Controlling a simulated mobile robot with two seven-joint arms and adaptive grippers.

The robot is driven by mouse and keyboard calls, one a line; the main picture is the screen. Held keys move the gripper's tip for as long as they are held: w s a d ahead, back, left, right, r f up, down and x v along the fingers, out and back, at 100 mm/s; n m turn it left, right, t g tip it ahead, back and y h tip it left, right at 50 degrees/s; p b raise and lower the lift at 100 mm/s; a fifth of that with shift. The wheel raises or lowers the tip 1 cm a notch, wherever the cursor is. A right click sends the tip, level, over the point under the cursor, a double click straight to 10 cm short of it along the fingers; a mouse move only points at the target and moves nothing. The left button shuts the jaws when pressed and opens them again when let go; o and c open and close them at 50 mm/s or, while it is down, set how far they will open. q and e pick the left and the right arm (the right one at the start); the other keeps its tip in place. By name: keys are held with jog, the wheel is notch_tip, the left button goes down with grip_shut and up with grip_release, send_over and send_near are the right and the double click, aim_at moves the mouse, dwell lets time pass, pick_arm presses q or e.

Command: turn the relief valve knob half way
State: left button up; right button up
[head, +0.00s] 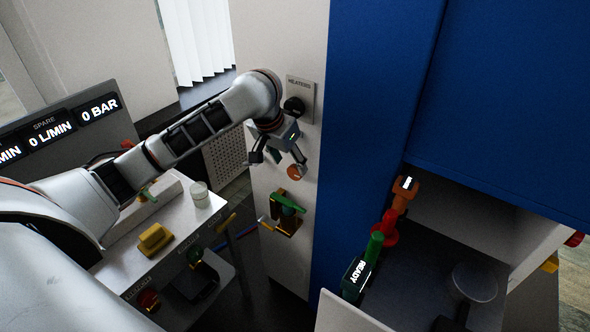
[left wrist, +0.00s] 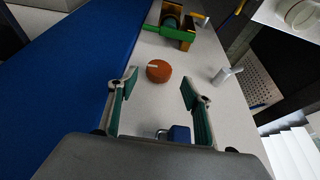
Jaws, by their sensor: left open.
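A round orange-brown knob (head: 295,172) sits on the pale panel beside the blue press column; I take it for the relief valve knob, though no label for it is legible. In the left wrist view the knob (left wrist: 158,73) shows a pale pointer mark toward its left edge. My left gripper (head: 279,161) is open and empty in front of the panel. In the left wrist view its fingers (left wrist: 160,86) stand apart with the knob between and beyond their tips, seemingly not touching it. My right gripper is not in view.
A black HEATERS knob (head: 294,106) is above the gripper. A green-handled valve (head: 288,206) is below the knob. A white lever (left wrist: 227,75) and a blue padlock-like part (left wrist: 178,133) are close by. A bench (head: 180,222) stands at left.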

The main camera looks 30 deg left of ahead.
aim_at(293, 170)
pick_arm(q)
jog(key=shift+x, duration=2.6)
jog(key=c, duration=1.1)
